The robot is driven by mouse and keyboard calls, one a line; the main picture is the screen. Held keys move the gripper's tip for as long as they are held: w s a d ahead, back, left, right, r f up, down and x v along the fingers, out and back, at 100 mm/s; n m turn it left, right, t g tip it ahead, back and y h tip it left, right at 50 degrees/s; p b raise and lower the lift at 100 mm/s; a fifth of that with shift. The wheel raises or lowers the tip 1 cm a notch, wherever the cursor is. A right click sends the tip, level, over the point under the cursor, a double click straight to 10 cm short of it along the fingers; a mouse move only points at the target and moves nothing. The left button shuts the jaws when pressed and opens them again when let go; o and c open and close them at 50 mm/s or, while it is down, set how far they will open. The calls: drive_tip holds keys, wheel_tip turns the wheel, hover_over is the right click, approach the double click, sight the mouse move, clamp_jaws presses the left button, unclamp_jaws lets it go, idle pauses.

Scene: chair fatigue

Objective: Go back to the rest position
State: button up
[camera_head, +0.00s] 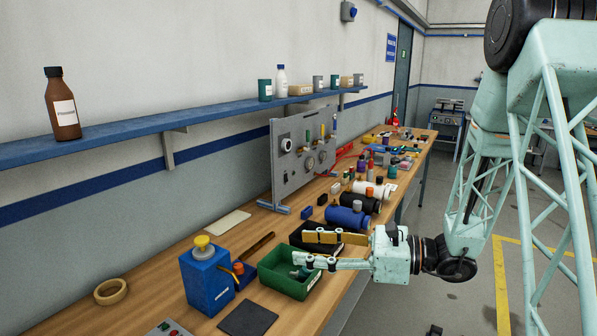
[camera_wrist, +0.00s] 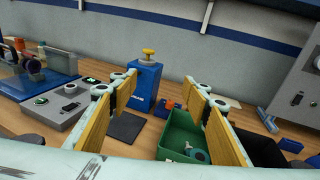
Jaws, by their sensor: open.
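My gripper (camera_head: 308,250) is at the end of my pale green arm, over the front part of the wooden workbench. Its two fingers with yellow pads are apart, with nothing between them. In the head view they reach left above the green bin (camera_head: 290,282) and the black bin beside it. In the wrist view the gripper (camera_wrist: 165,110) shows its spread fingers, with the blue box with a yellow knob (camera_wrist: 145,85) beyond them. The green bin (camera_wrist: 180,132) lies below and holds a small teal and grey item.
The workbench (camera_head: 150,285) carries a blue box (camera_head: 207,280), a tape roll (camera_head: 110,292), a dark pad (camera_head: 248,318), a grey instrument panel (camera_head: 305,155) and several cylinders. A blue wall shelf (camera_head: 110,140) holds bottles and cans. Open floor (camera_head: 420,290) lies right of the bench.

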drive_tip(key=s+r+n+g+h, duration=0.2)
drive_tip(key=s+n, duration=0.2)
drive_tip(key=s, duration=0.5)
drive_tip(key=s+a+r+n+g+h, duration=0.1)
drive_tip(key=s+r+n+g+h, duration=0.2)
drive_tip(key=s, duration=0.5)
drive_tip(key=s+r+n+g+h, duration=0.15)
drive_tip(key=s+n, duration=0.25)
drive_tip(key=s, duration=0.5)
drive_tip(key=s+d+r+n+t+h, duration=0.2)
drive_tip(key=s+d+n+t+h, duration=0.1)
drive_tip(key=d, duration=0.6)
drive_tip(key=s+d+r+n+t+h, duration=0.3)
drive_tip(key=s+d+n+h, duration=0.3)
drive_tip(key=s+d, duration=0.4)
drive_tip(key=shift+d+r+n+h, duration=0.25)
drive_tip(key=shift+r+n+h, duration=0.05)
drive_tip(key=shift+h, duration=0.05)
idle(1.2)
